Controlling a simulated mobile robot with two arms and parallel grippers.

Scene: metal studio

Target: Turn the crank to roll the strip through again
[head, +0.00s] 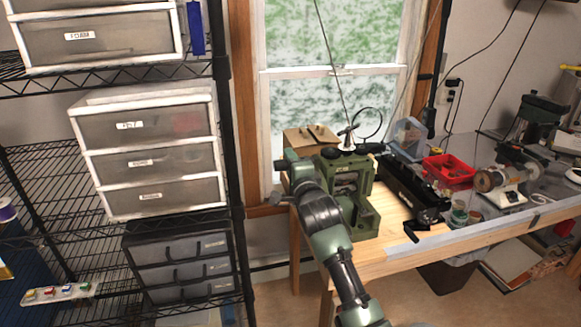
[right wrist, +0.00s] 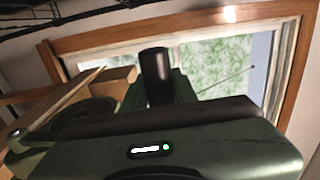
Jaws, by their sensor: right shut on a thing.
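The green rolling mill (head: 362,216) stands upright at the left end of the wooden bench, in front of the window. My right arm reaches up to its left side, and my right gripper (head: 284,176) is there, shut on the crank handle. In the right wrist view the dark, round handle (right wrist: 154,72) stands up just beyond the gripper's green body. The fingertips and most of the crank are hidden behind my own wrist. I cannot make out the strip in either view. My left gripper is not in view.
A black tool (head: 412,190) with a small crank lies right of the mill. A red bin (head: 449,172) and a bench grinder (head: 500,183) stand farther right. A wire shelf with drawer units (head: 150,155) stands close on the left.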

